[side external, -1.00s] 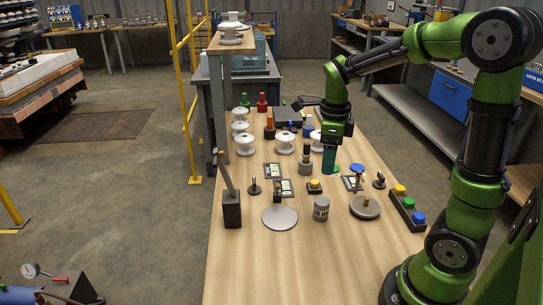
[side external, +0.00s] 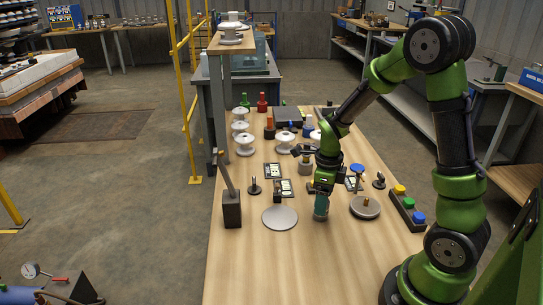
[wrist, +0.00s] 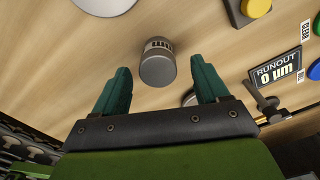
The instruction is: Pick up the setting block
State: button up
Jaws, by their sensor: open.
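The setting block, as far as I can tell, is a short grey cylinder (wrist: 157,68) with a dark-marked label on its side. It stands on the wooden table. In the wrist view it lies ahead, between the lines of my two teal fingers, with bare wood visible on both sides. My gripper (side external: 321,205) is open, pointing down over the block's place in the side view. There the fingers hide most of the block. I see no contact between fingers and block.
A pale round disc (side external: 280,218) lies left of my gripper, and a grey round base (side external: 365,207) with a peg stands right. A button box (side external: 407,208) is farther right. Runout cards and white insulators stand behind. The front of the table (side external: 300,270) is clear.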

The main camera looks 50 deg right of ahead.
aim_at(317, 218)
notch_tip(317, 218, down, 4)
jog(key=shift+a+f, duration=0.1)
jog(key=shift+w, duration=0.1)
grip_shut()
dwell(0.4)
